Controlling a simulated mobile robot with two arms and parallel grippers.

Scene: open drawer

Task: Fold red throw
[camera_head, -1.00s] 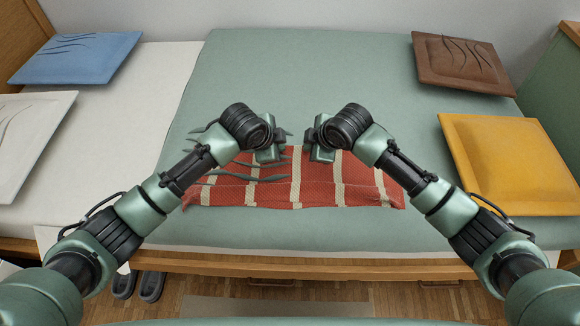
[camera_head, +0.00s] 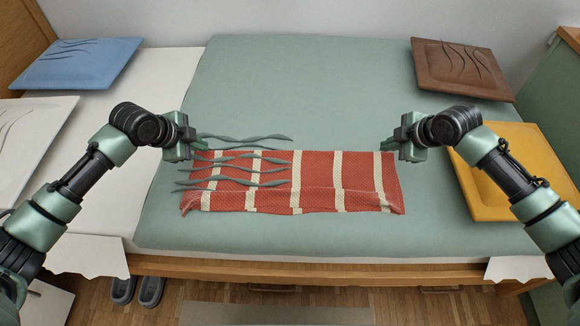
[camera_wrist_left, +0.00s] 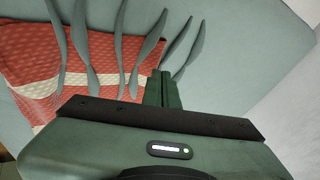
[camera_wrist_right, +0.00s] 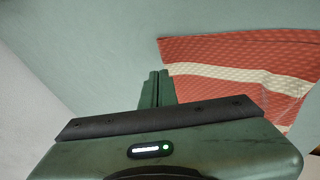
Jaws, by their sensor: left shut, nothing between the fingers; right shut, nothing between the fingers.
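The red throw (camera_head: 320,180) with cream stripes lies as a wide strip across the front part of the green bed cover (camera_head: 330,85), with a lengthwise crease near its front edge. It also shows in the left wrist view (camera_wrist_left: 25,65) and the right wrist view (camera_wrist_right: 215,55). My left gripper (camera_head: 195,140) is shut and empty near the throw's back left corner. My right gripper (camera_head: 401,136) is shut and empty near its back right corner. Both show apart from the cloth in the wrist views.
Several wavy grey-green strips (camera_head: 240,171) show over the throw's left half and the cover behind it. A yellow cushion (camera_head: 470,205) and a brown cushion (camera_head: 435,70) lie at right. Blue (camera_head: 75,62) and white (camera_head: 30,140) cushions lie at left.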

